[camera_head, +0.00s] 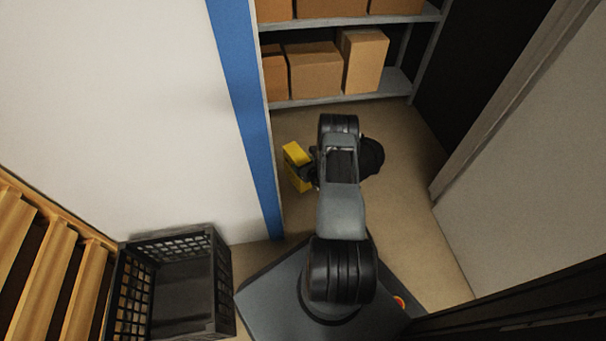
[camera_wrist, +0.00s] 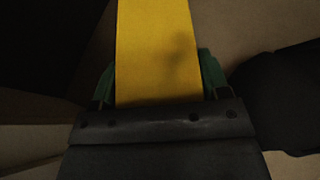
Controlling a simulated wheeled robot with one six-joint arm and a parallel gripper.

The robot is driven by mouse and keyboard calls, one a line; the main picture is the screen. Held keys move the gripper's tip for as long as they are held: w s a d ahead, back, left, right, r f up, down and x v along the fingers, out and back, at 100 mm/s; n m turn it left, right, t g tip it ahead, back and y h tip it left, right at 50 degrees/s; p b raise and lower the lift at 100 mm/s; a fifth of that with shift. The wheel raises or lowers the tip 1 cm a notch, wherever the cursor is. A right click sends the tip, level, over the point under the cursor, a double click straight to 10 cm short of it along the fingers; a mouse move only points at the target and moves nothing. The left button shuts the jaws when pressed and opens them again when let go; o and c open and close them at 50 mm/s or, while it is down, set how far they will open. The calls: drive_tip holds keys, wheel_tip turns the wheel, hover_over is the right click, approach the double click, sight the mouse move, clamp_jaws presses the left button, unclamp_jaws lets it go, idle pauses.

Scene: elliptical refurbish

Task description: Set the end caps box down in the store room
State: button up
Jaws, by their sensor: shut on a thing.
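The end caps box (camera_head: 297,153) is yellow and shows at the left side of my gripper in the head view, partly hidden by my arm. In the wrist view the yellow box (camera_wrist: 158,50) fills the upper middle, between green fingertips on both sides. My gripper (camera_wrist: 158,85) is shut on it. The box is held over the bare brown floor of the store room (camera_head: 400,150), just inside the doorway. I cannot tell how high above the floor it is.
Grey shelves (camera_head: 340,98) with cardboard boxes (camera_head: 314,70) stand at the back. A blue door edge (camera_head: 243,100) is close on the left, a grey wall (camera_head: 530,170) on the right. A black crate (camera_head: 222,285) sits at lower left. Floor before the shelves is clear.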

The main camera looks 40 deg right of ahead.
wheel_tip(320, 180, down, 6)
drive_tip(key=w+d+b, duration=0.2)
drive_tip(key=b, duration=0.1)
idle(0.3)
drive_tip(key=shift+f, duration=0.25)
drive_tip(key=o, duration=1.5)
drive_tip(key=p+v, duration=0.5)
drive_tip(key=v, duration=0.7)
